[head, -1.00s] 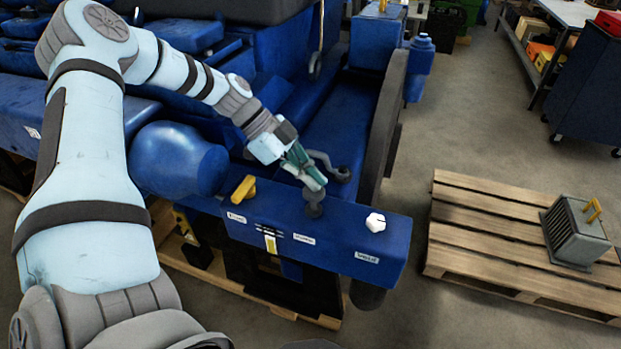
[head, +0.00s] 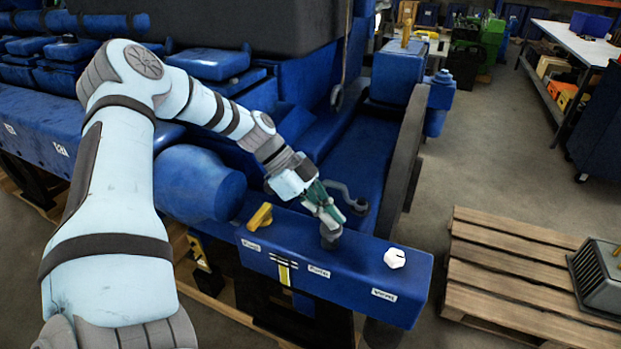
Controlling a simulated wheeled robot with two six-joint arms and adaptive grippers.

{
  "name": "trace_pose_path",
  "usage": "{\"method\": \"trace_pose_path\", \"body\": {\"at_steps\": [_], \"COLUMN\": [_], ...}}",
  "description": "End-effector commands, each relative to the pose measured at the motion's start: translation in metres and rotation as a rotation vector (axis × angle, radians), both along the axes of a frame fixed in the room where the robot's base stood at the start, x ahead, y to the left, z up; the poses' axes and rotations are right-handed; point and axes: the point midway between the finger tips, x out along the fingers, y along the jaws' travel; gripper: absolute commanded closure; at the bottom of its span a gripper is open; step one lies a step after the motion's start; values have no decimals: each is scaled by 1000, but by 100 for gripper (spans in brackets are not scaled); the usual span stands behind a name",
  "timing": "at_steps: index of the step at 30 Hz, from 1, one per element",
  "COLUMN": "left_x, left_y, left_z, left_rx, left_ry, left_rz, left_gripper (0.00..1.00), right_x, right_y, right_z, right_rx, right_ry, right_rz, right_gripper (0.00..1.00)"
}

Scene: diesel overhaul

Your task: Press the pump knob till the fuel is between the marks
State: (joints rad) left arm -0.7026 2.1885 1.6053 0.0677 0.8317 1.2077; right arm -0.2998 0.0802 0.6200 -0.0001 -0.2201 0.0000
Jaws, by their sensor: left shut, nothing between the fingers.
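The dark grey pump knob (head: 329,240) stands on top of a blue panel box (head: 395,252) on the engine's near side, above a small white label. My left gripper (head: 335,218) is shut and empty, pointing down with its fingertips right at the knob's top. I cannot tell whether they touch it or are just above. On the box's front is a narrow sight gauge (head: 284,272) with black mark lines and a yellow column. The column's exact level against the marks is too small to tell. My right gripper is not in view.
A yellow lever (head: 260,217) sits left of the pump knob and a white knob (head: 394,258) right of it. A bent grey handle (head: 350,198) stands close behind my gripper. A wooden pallet (head: 500,262) with a grey finned unit (head: 600,280) lies on the floor at right.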

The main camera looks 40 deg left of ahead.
Motion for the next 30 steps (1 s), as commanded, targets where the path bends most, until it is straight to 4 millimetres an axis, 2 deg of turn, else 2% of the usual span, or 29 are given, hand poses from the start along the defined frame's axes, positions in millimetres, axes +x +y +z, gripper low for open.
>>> {"method": "trace_pose_path", "body": {"at_steps": [1, 3, 13, 19, 30], "left_x": [-1, -1, -19, -24, -25], "left_y": [0, 2, 52, 65, 65], "left_z": [22, 39, 85, 97, 97], "left_rx": [0, 0, 0, 2, 1], "left_ry": [-2, -5, -8, -5, -4], "left_rz": [1, 5, 6, 4, 4], "left_gripper": [100, 100, 100, 100, 100], "right_x": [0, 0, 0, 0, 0], "right_y": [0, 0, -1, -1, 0], "right_z": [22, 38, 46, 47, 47], "right_rx": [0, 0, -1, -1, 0], "right_ry": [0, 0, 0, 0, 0], "right_rz": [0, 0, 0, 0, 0], "right_gripper": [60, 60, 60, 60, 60]}}
